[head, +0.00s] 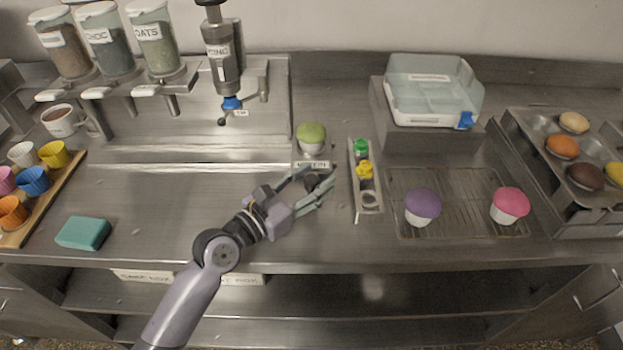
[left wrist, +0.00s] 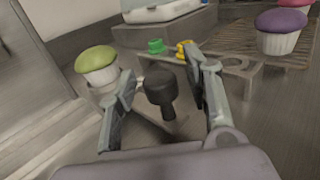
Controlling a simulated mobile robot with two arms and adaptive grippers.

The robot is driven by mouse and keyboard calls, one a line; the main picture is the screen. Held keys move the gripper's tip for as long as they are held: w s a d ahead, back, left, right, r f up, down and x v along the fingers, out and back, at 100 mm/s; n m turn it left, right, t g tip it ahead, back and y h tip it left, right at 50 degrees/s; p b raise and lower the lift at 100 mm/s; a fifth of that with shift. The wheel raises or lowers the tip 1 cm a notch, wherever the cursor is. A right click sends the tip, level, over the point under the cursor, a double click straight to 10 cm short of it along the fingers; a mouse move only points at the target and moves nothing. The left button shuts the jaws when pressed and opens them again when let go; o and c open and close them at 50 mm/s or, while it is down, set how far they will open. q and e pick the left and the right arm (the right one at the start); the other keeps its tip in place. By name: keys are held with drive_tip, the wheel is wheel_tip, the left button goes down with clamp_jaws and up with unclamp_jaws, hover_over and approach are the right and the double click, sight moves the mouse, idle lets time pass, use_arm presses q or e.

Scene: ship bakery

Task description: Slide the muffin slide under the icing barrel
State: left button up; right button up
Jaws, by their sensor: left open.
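The muffin slide (head: 313,164) is a small labelled plate at the right end of a raised steel track, with a green-topped muffin (head: 311,137) upright on it. The muffin also shows in the left wrist view (left wrist: 97,64). A black knob (left wrist: 160,88) stands at the slide's front. My left gripper (head: 314,186) is open at the knob, which appears between its two fingers in the left wrist view; I cannot tell whether they touch it. The icing barrel (head: 221,62), grey with a blue nozzle (head: 232,103), hangs over the track, left of the muffin. My right gripper is out of view.
A narrow rack (head: 365,180) with green and yellow pieces stands just right of my gripper. A wire rack (head: 455,225) holds purple and pink muffins. Dispensers (head: 103,42) stand at back left, and a teal sponge (head: 83,233) lies at front left. The track under the barrel looks clear.

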use_arm(q)
clamp_jaws()
idle(0.6)
